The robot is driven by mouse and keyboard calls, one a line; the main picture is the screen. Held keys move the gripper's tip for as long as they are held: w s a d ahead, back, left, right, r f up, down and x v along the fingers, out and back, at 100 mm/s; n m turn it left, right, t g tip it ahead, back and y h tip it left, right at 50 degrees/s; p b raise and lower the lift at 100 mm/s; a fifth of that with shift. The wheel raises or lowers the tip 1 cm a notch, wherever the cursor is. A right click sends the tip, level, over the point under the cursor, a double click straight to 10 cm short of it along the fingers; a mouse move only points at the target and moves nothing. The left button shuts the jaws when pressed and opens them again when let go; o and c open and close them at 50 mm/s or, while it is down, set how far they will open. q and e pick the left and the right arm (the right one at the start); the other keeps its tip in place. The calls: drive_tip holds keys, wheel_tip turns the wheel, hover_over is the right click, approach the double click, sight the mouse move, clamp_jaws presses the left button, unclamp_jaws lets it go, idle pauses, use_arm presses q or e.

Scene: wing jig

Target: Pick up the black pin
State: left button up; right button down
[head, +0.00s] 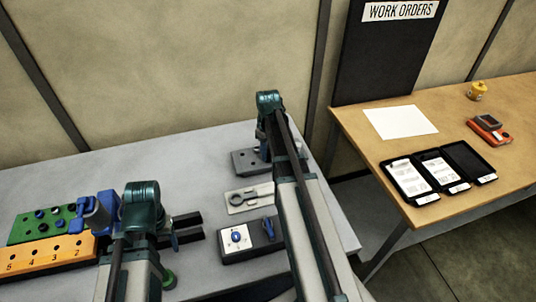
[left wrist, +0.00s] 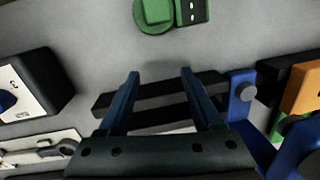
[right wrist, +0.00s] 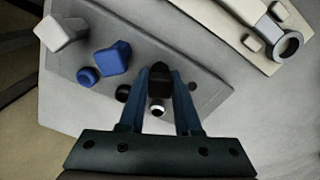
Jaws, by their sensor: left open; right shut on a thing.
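A black pin (right wrist: 158,80) with a blocky dark head stands between the fingers of my right gripper (right wrist: 159,76) in the right wrist view. The fingers are shut on it, low over a grey holder plate (right wrist: 205,88). A pale-ringed round end or hole shows just below it; I cannot tell which. Whether the pin is still seated in the plate is unclear. In the head view my right arm covers the pin. My left gripper (left wrist: 160,74) is open and empty above dark bars (left wrist: 150,100) on the grey table.
The grey plate also carries a blue block (right wrist: 110,59), a blue round piece (right wrist: 88,77) and a white block (right wrist: 60,32). A pale tool plate (head: 248,200) and a black-sided box (head: 250,240) lie nearby. An orange numbered block (head: 50,252) and green block (head: 40,226) are left.

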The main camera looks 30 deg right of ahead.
sight(268, 150)
use_arm(q)
drive_tip(key=shift+r+p, duration=0.4)
drive_tip(key=shift+r, duration=0.05)
use_arm(e)
drive_tip(key=shift+r, duration=0.45)
wheel_tip(268, 150, up, 3)
drive_tip(key=p, duration=0.2)
drive_tip(key=shift+f+p, duration=0.1)
drive_tip(key=shift+p, duration=0.3)
drive_tip(key=s+a, duration=0.6)
drive_tip(key=s, duration=0.1)
drive_tip(key=s+a+r+p, duration=0.1)
drive_tip(key=s+a, duration=0.2)
drive_tip(key=shift+s+a, duration=0.2)
drive_tip(key=shift+a, duration=0.15)
use_arm(q)
drive_tip(key=shift+r, duration=2.05)
use_arm(e)
drive_tip(key=shift+s+a+r, duration=0.15)
drive_tip(key=shift+s+a, duration=0.45)
drive_tip(key=shift+a, duration=0.1)
use_arm(q)
drive_tip(key=shift+c, duration=1.1)
drive_tip(key=shift+s, duration=0.1)
drive_tip(key=shift+c, duration=0.2)
use_arm(e)
drive_tip(key=shift+s, duration=0.1)
